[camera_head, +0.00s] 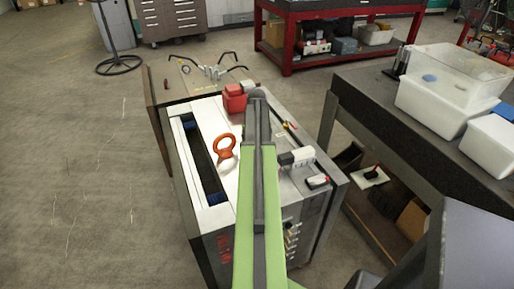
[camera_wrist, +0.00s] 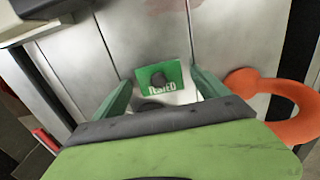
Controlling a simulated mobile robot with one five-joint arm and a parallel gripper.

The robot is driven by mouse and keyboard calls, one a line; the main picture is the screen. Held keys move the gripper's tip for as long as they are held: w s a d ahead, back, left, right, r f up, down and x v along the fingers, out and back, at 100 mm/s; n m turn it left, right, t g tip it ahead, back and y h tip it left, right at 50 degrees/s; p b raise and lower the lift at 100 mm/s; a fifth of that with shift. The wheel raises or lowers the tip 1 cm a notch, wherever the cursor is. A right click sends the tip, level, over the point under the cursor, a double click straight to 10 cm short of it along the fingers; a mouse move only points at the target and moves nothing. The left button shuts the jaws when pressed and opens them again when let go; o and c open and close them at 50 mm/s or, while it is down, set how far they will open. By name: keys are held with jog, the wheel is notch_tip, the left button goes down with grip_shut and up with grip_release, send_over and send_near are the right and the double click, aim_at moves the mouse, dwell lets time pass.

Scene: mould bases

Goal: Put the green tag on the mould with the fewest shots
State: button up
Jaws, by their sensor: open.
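The green tag (camera_wrist: 153,72) lies on a pale metal surface in the wrist view, with white lettering and a dark knob on it. My gripper (camera_wrist: 162,79) is open, its two green fingers on either side of the tag with gaps visible; I cannot tell its height above the tag. In the head view my green arm hides the tag and the gripper. A large metal mould block (camera_head: 215,240) stands below my arm, with a pale top and a dark slot. A second block (camera_head: 176,82) with bent black handles stands behind it. I cannot read any shot counts.
An orange ring (camera_wrist: 275,97) lies close right of my gripper; it also shows in the head view (camera_head: 225,153). A red object (camera_head: 235,99) and small white-and-black boxes (camera_head: 297,157) sit on top. A dark bench (camera_head: 445,150) stands right. Open floor (camera_head: 80,190) lies left.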

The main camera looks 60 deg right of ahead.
jog(key=shift+r, duration=0.1)
notch_tip(320, 180, up, 12)
jog(key=p, duration=1.2)
jog(key=shift+r, duration=0.15)
jog(key=w+a+n, duration=0.2)
jog(key=w+a, duration=0.6)
jog(key=a, duration=0.6)
jog(key=w+a+n, duration=0.1)
jog(key=w+a, duration=0.7)
jog(key=a, duration=0.6)
jog(key=a+n, duration=0.4)
jog(key=a, duration=2.7)
jog(key=shift+w+a, duration=0.2)
jog(key=shift+a, duration=0.2)
